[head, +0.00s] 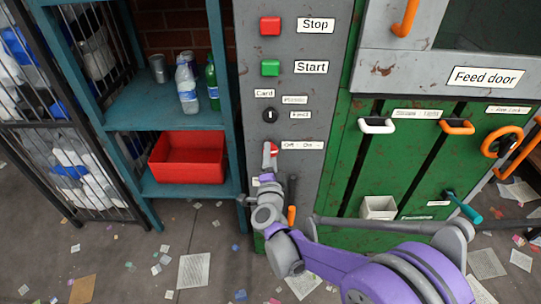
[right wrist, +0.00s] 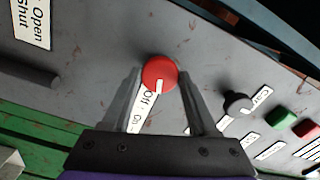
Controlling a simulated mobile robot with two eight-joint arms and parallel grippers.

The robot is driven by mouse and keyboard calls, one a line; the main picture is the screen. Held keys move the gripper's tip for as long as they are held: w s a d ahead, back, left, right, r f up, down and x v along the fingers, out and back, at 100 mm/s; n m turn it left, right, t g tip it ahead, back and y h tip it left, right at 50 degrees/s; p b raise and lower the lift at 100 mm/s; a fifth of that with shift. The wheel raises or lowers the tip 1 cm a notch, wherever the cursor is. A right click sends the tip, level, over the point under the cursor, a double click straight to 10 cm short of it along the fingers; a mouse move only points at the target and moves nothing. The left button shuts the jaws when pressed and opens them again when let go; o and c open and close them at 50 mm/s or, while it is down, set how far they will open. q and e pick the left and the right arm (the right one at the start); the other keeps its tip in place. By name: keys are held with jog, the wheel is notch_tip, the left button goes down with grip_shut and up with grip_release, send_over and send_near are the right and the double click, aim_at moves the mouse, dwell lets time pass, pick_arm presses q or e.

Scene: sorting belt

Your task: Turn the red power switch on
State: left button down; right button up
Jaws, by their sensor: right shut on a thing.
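A white mark on the knob points down in that view, near the "Off" end of the label (right wrist: 143,108). My left gripper is not in view.
A teal shelf (head: 150,105) with a red bin (head: 188,157) stands close on the left.

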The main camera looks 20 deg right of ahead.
jog(key=shift+m, duration=1.7)
jog(key=o, duration=1.4)
jog(key=shift+p, duration=0.3)
jog(key=v, duration=1)
jog(key=shift+s+a+p, duration=0.1)
jog(key=shift+s+p, duration=0.25)
jog(key=shift+s, duration=0.05)
jog(key=shift+r, duration=0.1)
